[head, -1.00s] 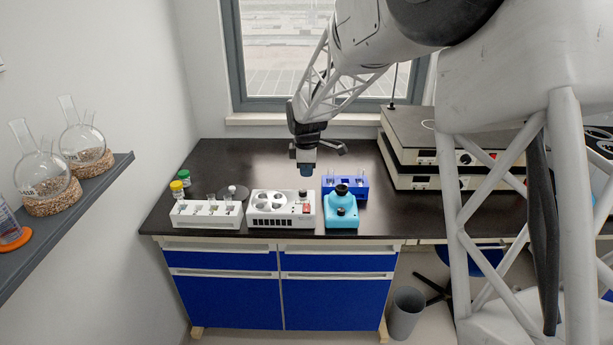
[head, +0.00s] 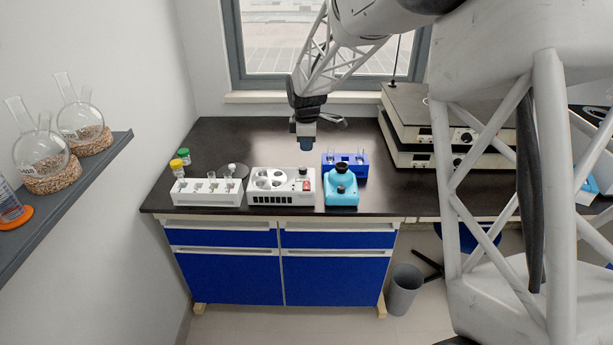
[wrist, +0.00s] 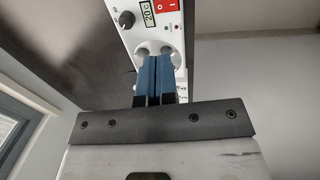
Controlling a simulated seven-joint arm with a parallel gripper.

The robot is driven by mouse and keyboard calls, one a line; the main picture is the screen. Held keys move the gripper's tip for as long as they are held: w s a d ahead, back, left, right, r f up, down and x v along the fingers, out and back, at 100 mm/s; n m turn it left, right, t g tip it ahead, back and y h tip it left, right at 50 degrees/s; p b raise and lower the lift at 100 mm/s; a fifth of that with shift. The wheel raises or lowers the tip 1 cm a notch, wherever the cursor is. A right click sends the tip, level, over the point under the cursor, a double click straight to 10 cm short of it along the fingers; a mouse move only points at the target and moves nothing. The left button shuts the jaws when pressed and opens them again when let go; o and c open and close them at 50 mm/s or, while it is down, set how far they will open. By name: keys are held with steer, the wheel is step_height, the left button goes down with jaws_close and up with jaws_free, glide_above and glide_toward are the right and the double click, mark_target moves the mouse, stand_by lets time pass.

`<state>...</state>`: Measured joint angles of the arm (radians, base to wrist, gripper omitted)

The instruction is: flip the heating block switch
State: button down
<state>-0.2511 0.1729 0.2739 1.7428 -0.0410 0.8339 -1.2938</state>
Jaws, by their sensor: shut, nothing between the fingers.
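The heating block (head: 270,188) is a white box with round wells on top, near the front edge of the dark bench in the head view. Its red switch (head: 306,185) is at the right end, below a black knob. In the wrist view the red switch (wrist: 166,5) sits at the top edge, beside a small "20 c" display and a black knob (wrist: 128,22). My gripper (head: 306,145) hangs above and behind the block's right end, apart from it. In the wrist view its blue fingers (wrist: 154,62) are together and empty, overlapping the block's wells.
A turquoise device (head: 341,190) stands close to the block's right, with a blue rack (head: 346,159) behind it. A white vial rack (head: 206,193) is at the left. Stacked instruments (head: 420,145) are at the back right. The bench behind the block is clear.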

mark_target(306, 185)
steer(key=shift+f, duration=0.15)
steer(key=f, duration=0.4)
steer(key=w+f, duration=0.1)
steer(key=f, duration=0.8)
steer(key=shift+w+f, duration=0.3)
steer(key=shift+w, duration=0.05)
steer(key=shift+f, duration=0.2)
steer(key=shift+s, duration=0.1)
steer(key=shift+s+r, duration=0.1)
steer(key=shift+s, duration=0.5)
steer(key=shift+r, duration=0.15)
stand_by(0.4)
